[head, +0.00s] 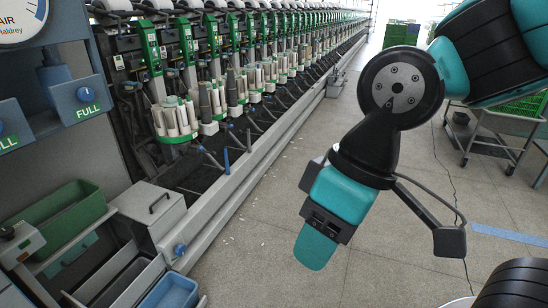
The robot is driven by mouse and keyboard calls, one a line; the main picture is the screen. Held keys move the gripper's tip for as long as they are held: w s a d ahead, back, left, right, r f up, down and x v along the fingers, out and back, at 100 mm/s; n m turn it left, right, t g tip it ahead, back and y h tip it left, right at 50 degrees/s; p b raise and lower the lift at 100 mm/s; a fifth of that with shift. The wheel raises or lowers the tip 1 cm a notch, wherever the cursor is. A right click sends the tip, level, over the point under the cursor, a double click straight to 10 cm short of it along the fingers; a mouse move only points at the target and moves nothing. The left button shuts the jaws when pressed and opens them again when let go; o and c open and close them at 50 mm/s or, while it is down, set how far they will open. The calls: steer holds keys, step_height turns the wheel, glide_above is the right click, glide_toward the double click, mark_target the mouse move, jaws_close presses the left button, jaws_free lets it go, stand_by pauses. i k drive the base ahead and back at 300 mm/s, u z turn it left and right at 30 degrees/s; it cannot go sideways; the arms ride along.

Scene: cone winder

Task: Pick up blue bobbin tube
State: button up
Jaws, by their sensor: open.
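A slim blue tube (227,161), likely the blue bobbin tube, stands upright at the front edge of the winding machine, left of centre. A second thin bluish upright piece (249,140) stands just behind it. My gripper (315,246) hangs over the floor to the right of the machine, pointing down and clear of both. It is seen side-on with teal fingers overlapping, so the gap between them is hidden. It is open, and nothing shows in it.
The long winding machine (262,158) runs away from the left, carrying several pale bobbins (175,117). A green bin (62,225) and a blue bin (170,292) are at lower left. A metal trolley (490,125) with green crates stands at right.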

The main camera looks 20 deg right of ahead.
mark_target(227, 162)
steer(key=z, duration=0.4)
steer(key=i, duration=3.05)
steer(key=u, duration=0.9)
steer(key=i, duration=0.45)
steer(key=u, duration=0.4)
